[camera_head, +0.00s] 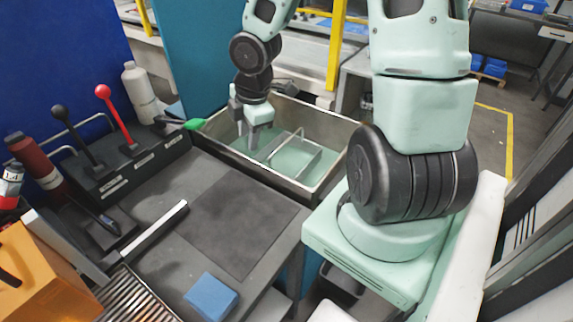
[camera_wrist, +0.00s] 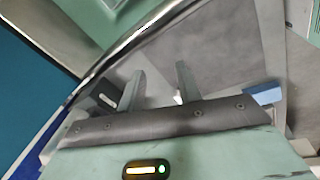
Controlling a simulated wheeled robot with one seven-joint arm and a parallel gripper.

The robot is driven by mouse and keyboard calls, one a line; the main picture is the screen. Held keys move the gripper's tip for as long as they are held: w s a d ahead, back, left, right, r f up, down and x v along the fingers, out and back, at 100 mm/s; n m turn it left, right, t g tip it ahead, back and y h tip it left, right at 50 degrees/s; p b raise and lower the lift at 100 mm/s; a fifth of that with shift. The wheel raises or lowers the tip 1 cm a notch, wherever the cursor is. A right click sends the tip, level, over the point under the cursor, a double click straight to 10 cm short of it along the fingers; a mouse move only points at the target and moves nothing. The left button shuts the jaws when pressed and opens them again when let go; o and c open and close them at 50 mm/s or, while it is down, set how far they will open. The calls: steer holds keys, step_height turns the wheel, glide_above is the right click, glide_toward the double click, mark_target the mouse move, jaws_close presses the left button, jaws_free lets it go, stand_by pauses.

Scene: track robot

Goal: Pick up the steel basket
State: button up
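The steel basket (camera_head: 301,160) is in the metal tank (camera_head: 336,167) in the head view. Its thin rim and raised handle bars show against the pale green inside of the tank; its lower part is hard to make out. My gripper (camera_head: 253,146) points down over the tank's left part, to the left of the basket's handle. In the wrist view its two fingers (camera_wrist: 160,80) stand apart with nothing visible between them. I cannot tell whether a finger touches the basket.
A grey bench with a dark mat (camera_head: 240,220) lies in front of the tank. A blue block (camera_head: 211,296), a lever box (camera_head: 120,165), a white bottle (camera_head: 140,92) and a green-tipped nozzle (camera_head: 194,124) are on it. A teal panel (camera_head: 178,60) rises behind the bottle.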

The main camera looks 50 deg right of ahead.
steer(key=d+f+n+t+b, duration=0.15)
steer(key=d+f, duration=0.25)
steer(key=d, duration=0.8)
steer(key=n+t, duration=0.3)
glide_toward(288, 140)
steer(key=b+x, duration=0.6)
steer(key=shift+w, duration=0.1)
steer(key=shift+x, duration=3.1)
jaws_close()
